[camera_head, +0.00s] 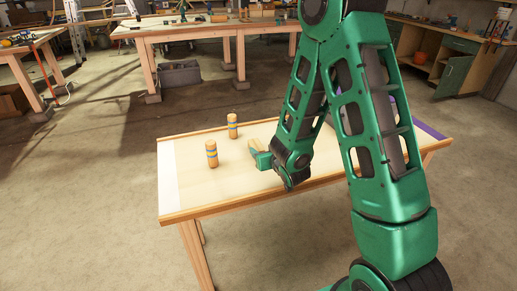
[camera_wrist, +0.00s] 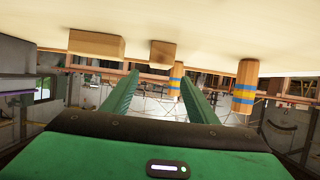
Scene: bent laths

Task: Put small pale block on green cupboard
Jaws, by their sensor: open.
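The small pale block (camera_wrist: 162,54) sits on the pale table top (camera_wrist: 230,22), which shows upside down in the wrist view. It lies beyond my fingertips, between a longer pale block (camera_wrist: 96,45) and a striped peg. My gripper (camera_wrist: 156,82) is open and empty, its two green fingers pointing toward the small block without touching it. In the head view my gripper (camera_head: 259,158) is low over the table, partly hidden by my arm. Pale wood shows just behind it; I cannot tell which block that is. The green cupboard (camera_head: 456,76) stands far back right with a door open.
Two wooden pegs with blue bands stand upright on the table, the nearer peg (camera_head: 211,154) and the farther peg (camera_head: 232,126). A purple strip (camera_head: 431,131) lies at the table's right end. An orange pot (camera_head: 420,58) is in the cupboard. Open floor surrounds the table.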

